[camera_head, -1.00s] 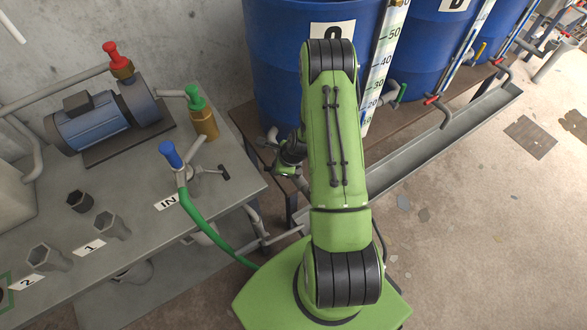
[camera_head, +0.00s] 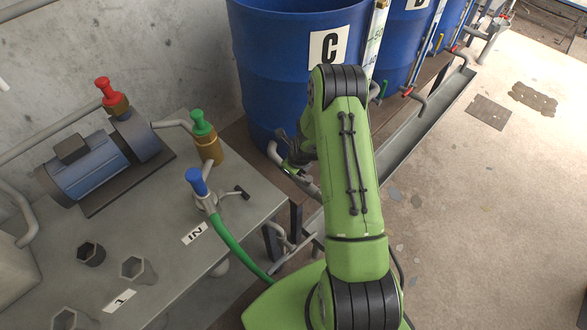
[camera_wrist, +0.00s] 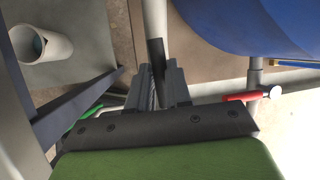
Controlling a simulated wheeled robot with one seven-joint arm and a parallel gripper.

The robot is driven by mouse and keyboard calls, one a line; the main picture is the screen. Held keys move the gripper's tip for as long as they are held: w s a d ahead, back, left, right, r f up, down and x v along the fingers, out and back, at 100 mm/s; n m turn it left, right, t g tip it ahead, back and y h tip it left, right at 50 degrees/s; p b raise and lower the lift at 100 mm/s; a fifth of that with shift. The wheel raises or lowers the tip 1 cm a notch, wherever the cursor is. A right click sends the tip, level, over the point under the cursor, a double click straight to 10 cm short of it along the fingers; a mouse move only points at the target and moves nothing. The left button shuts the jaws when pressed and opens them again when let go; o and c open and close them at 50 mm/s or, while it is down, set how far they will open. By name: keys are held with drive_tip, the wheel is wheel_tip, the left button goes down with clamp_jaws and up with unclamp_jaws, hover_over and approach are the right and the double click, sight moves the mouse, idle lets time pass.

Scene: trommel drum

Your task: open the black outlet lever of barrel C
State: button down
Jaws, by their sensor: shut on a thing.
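Barrel C (camera_head: 270,60) is the large blue drum with a white "C" label, at upper middle in the head view. Its blue side also fills the upper right of the wrist view (camera_wrist: 262,22). The black outlet lever (camera_wrist: 156,54) is a dark bar on a grey pipe in the wrist view. My gripper (camera_wrist: 162,80) is shut on its near end. In the head view my gripper (camera_head: 298,152) is beside the foot of barrel C, partly hidden by my green arm. The lever cannot be made out there.
A grey bench (camera_head: 178,262) with a pump (camera_head: 95,160) and a green hose (camera_head: 235,247) stands on the left. A red-handled valve (camera_wrist: 245,96) is right of my gripper in the wrist view. A grey trough (camera_head: 425,115) runs right of my arm; floor beyond is open.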

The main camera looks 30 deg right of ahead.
drive_tip(key=shift+w+d+m, duration=0.15)
drive_tip(key=shift+d+m, duration=0.05)
drive_tip(key=shift+m, duration=0.2)
drive_tip(key=c, duration=1.1)
unclamp_jaws()
drive_tip(key=shift+o, duration=0.2)
drive_tip(key=p+v, duration=0.3)
drive_tip(key=v, duration=1.2)
drive_tip(key=shift+a+r+p, duration=0.2)
drive_tip(key=shift+r+p, duration=0.15)
